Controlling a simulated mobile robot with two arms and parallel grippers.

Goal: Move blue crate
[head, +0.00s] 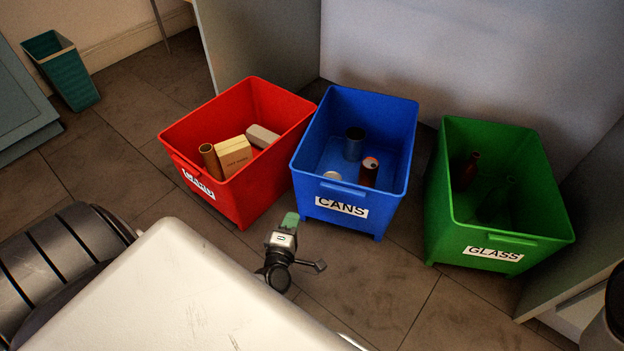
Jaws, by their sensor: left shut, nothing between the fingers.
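The blue crate (403,186) stands on the floor in the middle of the head view, with a white CANS label on its front. It holds a dark grey can (354,143), a dark red can (369,171) and a pale round-topped item (332,176). My left gripper (289,221) is in front of the crate's front left corner, near the floor gap between the red and blue crates. It looks shut and empty, with a green tip, and I cannot tell its exact distance from the crate. My right gripper does not show.
A red crate (228,199) with boxes and a brown tube stands left of the blue one. A green crate (438,235) labelled GLASS, holding bottles, stands right. A grey panel (430,45) rises behind. A teal bin (70,80) stands far left. Tiled floor (385,290) is clear in front.

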